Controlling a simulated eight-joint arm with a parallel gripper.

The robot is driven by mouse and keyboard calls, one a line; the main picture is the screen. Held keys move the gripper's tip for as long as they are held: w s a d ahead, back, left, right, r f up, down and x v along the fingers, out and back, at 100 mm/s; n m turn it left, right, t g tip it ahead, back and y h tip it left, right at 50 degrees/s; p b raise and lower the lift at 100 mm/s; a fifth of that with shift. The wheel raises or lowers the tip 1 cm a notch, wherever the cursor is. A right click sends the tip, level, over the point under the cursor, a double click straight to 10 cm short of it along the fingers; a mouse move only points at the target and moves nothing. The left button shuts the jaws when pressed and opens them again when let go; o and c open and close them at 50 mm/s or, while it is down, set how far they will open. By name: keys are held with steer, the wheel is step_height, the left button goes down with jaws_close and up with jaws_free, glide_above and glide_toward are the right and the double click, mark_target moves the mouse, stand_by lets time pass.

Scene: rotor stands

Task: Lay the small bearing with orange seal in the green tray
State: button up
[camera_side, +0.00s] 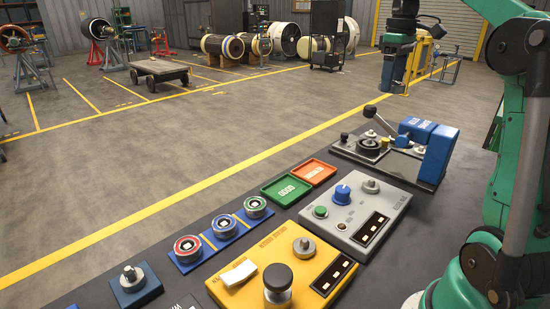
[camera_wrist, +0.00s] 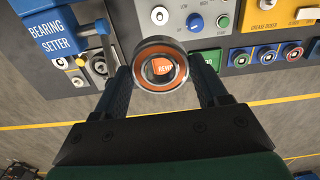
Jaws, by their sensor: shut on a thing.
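A bearing with an orange seal (camera_wrist: 137,66) is held between the two dark fingertips of my gripper (camera_wrist: 160,80) in the wrist view. Its face is turned to the camera and its bore is open. Through the bore shows the orange tray (camera_wrist: 160,66), marked as rework. The green tray (camera_side: 287,190) lies on the bench beside the orange tray (camera_side: 316,172) in the side view and looks empty. In the wrist view a bit of the green tray (camera_wrist: 209,57) shows right of the bearing, partly behind a finger. The bearing is held above the bench.
Bearings with red (camera_side: 188,247), blue (camera_side: 224,226) and green (camera_side: 256,206) seals sit on blue stands. A yellow console (camera_side: 255,255), a grey console (camera_side: 390,215) and a blue bearing setter (camera_side: 437,153) flank the trays.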

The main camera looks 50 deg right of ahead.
steer(key=shift+w, duration=0.1)
steer(key=n, duration=0.2)
glide_above(286, 191)
step_height(286, 191, down, 22)
steer(key=shift+f, duration=2.3)
steer(key=shift+f, duration=0.15)
steer(key=o, duration=1.1)
